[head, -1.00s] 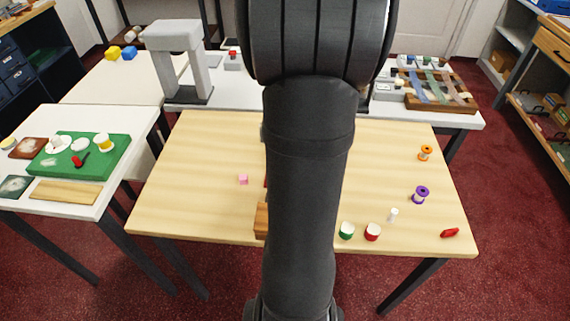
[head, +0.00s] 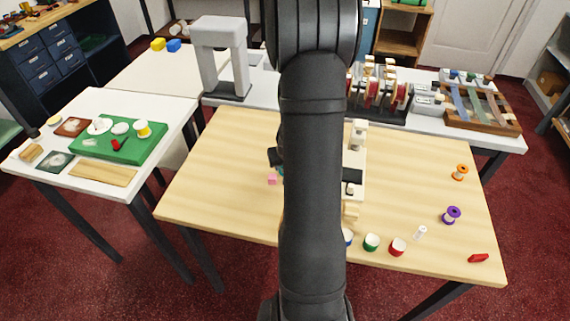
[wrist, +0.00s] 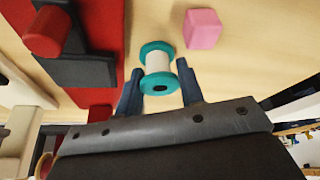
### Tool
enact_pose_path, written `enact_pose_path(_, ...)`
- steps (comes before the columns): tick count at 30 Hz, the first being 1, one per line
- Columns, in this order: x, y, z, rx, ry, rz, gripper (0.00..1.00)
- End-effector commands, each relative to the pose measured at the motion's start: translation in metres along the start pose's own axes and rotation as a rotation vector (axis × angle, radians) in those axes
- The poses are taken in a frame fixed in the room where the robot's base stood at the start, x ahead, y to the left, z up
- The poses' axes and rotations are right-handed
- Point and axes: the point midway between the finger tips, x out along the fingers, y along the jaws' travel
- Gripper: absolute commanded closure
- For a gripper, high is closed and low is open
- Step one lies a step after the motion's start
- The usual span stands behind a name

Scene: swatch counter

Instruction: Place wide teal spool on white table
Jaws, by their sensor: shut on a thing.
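The wide teal spool (wrist: 158,60), with teal flanges and a pale middle, sits between my gripper's (wrist: 160,72) two fingers in the wrist view. My gripper is shut on it, above or at the wooden table (wrist: 222,62); I cannot tell whether the spool touches the wood. In the head view my arm hides most of the gripper and spool. A white table (head: 112,189) stands at the left, apart from the wooden table (head: 215,190).
A pink cube (wrist: 203,29) lies close to the spool. A red and dark device (wrist: 80,60) stands left of it in the wrist view. The white table holds a green mat (head: 90,150) and a wooden strip (head: 103,173). A grey arch (head: 222,55) stands behind.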

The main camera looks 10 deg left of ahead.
Motion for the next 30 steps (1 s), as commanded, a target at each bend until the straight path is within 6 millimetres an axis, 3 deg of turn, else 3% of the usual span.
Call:
enact_pose_path(11, 0.004, 0.0, 0.002, -0.001, 0.0, 0.0, 0.9)
enact_pose_path(12, 0.005, 0.0, 0.002, 0.0, 0.0, 0.001, 0.63)
enact_pose_path(14, 0.004, 0.0, 0.002, -0.001, 0.001, 0.001, 0.56)
enact_pose_path(23, 0.003, 0.0, 0.001, -0.001, 0.001, 0.0, 0.56)
enact_pose_path(30, -0.019, 0.0, 0.0, -0.002, 0.004, 0.001, 0.56)
